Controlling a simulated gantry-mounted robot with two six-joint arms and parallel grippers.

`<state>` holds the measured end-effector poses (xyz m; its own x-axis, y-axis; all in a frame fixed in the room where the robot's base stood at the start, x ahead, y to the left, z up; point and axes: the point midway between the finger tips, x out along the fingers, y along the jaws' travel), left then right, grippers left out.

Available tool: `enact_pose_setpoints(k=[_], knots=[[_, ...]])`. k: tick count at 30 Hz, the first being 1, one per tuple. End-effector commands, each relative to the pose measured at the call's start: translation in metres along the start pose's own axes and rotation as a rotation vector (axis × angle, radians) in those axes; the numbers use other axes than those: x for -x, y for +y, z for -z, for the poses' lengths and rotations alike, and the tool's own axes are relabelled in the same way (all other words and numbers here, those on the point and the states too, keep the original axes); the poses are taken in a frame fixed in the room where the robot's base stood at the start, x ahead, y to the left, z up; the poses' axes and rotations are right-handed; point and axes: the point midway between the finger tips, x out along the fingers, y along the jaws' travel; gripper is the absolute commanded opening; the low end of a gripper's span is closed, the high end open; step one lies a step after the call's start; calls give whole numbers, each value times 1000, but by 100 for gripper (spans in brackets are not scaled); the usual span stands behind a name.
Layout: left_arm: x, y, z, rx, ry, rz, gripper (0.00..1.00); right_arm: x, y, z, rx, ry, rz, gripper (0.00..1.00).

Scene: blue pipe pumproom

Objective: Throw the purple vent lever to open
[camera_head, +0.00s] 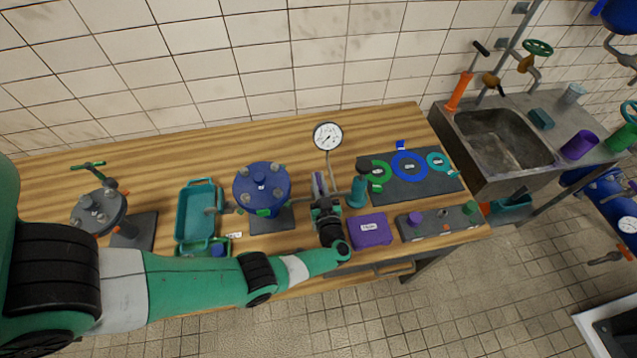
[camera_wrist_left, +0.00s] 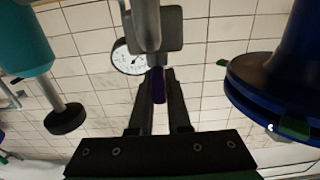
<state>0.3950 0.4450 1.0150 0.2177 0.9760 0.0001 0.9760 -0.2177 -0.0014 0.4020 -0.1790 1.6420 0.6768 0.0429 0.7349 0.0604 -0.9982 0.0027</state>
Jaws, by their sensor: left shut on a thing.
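The purple vent lever (camera_head: 318,182) stands near the middle of the wooden bench, just right of the blue round vessel (camera_head: 262,188). My left gripper (camera_head: 321,196) reaches it from the front edge of the bench and is shut on it. In the left wrist view, a purple piece of the lever (camera_wrist_left: 158,86) shows between the two dark fingers. A grey metal part stands in front of its upper end there. Much of the lever's base is hidden by my left gripper and wrist. My right gripper is not in view.
A pressure gauge (camera_head: 327,137) on a thin pipe rises behind the lever. A teal cylinder (camera_head: 358,191) stands close on the right, with a purple box (camera_head: 369,231) in front. A teal tray (camera_head: 198,211) lies left. The back of the bench is clear.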

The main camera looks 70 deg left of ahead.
Motion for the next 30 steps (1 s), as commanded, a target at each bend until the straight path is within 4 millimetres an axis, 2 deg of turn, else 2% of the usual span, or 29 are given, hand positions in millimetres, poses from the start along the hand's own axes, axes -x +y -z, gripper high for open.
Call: enact_pose_setpoints(k=[15,16,20,30], knots=[[0,-1,1,2,0,29,0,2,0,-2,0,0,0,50],[0,-1,1,2,0,29,21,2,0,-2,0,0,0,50],[0,0,0,2,0,28,44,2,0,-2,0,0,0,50],[3,0,0,1,0,25,45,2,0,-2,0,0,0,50]])
